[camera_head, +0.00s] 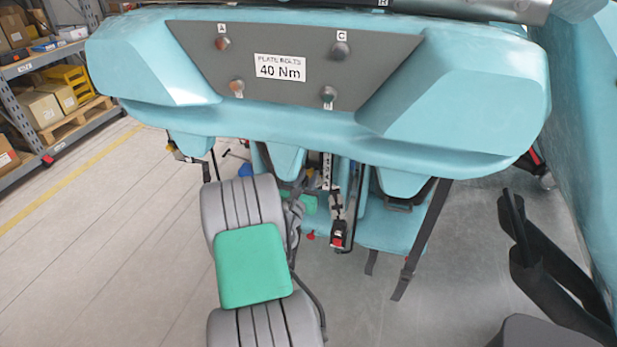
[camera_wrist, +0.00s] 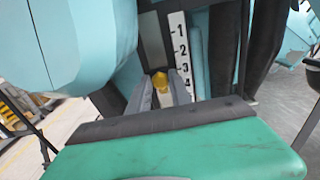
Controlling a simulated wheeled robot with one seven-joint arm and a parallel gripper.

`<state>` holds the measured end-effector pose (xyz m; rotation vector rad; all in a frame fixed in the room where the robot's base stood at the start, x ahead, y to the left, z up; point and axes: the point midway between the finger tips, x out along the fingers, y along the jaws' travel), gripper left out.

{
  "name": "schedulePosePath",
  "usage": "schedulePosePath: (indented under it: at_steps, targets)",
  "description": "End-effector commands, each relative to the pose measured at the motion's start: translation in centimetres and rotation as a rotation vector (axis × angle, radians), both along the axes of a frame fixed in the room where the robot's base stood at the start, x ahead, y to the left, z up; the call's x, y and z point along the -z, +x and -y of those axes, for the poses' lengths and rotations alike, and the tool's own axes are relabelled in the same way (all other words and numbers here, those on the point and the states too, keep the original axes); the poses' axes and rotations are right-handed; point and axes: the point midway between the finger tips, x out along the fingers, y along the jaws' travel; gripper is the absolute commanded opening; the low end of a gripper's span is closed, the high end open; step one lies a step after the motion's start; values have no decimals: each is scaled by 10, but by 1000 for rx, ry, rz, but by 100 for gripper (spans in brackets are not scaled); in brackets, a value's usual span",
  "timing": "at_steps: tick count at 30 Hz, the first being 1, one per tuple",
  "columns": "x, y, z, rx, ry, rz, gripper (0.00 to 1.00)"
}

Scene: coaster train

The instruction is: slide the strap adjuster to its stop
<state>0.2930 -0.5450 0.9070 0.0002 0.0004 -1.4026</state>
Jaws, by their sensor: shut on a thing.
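In the wrist view my gripper (camera_wrist: 160,86) is shut on a small yellow piece (camera_wrist: 159,80), which appears to be the strap adjuster. The fingers stand on either side of it, and most of its body is hidden by them. A white scale (camera_wrist: 181,52) with black numbers 1 to 4 runs up just right of the fingers. The piece sits near the lower numbers, about level with 3 to 4. In the head view the scale (camera_head: 327,170) shows below the teal housing. My arm hides the fingertips there, and the adjuster cannot be made out.
The teal housing (camera_head: 440,140) with a grey bolt plate overhangs the seats. A red-and-black buckle (camera_head: 338,235) hangs below the scale. Dark straps (camera_head: 420,245) hang to the right. A shelf with boxes (camera_head: 50,95) stands at far left, with open floor before it.

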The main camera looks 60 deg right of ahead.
Motion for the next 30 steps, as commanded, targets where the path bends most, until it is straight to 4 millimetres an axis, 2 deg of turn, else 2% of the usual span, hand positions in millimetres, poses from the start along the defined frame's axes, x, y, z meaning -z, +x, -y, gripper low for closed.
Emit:
schedulePosePath:
  at_steps: [17, 18, 25, 30]
  targets:
    - [5, 0, 0, -1, -1, 1, 0]
    - [5, 0, 0, -1, -1, 1, 27]
    - [5, 0, 0, 0, 0, 1, 46]
    - [5, 0, 0, 0, 0, 0, 46]
